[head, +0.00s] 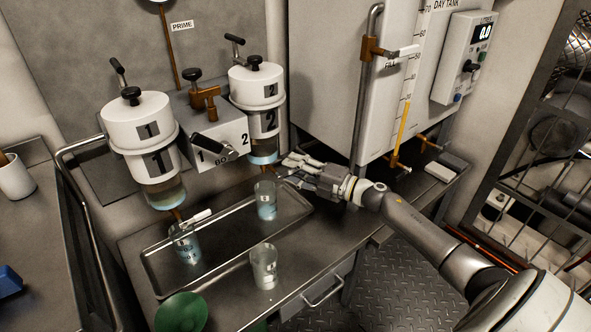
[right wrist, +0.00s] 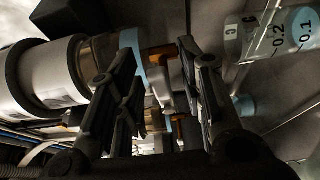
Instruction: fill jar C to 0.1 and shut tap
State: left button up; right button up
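Jar C (right wrist: 262,38) is a clear jar under the number 2 housing (head: 258,103), standing in the metal tray; it also shows in the head view (head: 266,203). In the right wrist view, pale blue liquid fills its lower end, around the 0.1 mark and short of the 0.2 mark. The tap (right wrist: 162,72) below the housing has orange-brown fittings and a pale lever. My right gripper (right wrist: 165,70) has its fingers apart, one on each side of the tap lever. I cannot tell whether they touch it or whether liquid runs. My left gripper is out of view.
Another jar (head: 187,246) stands in the tray (head: 226,240) under the number 1 housing (head: 140,125). A third jar (head: 264,268) stands in front of the tray near a green round object (head: 181,312). The day tank (head: 330,70) rises behind my right arm.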

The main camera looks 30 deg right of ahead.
grip_shut()
jog(key=shift+r, duration=0.1)
jog(key=shift+r+n+p, duration=0.55)
jog(key=shift+n+p, duration=0.15)
jog(key=shift+p, duration=0.55)
jog(key=n+p, duration=0.1)
jog(key=n+g+h+p, duration=0.1)
jog(key=p, duration=0.1)
jog(key=shift+a+r, duration=0.2)
jog(key=shift+r, duration=0.05)
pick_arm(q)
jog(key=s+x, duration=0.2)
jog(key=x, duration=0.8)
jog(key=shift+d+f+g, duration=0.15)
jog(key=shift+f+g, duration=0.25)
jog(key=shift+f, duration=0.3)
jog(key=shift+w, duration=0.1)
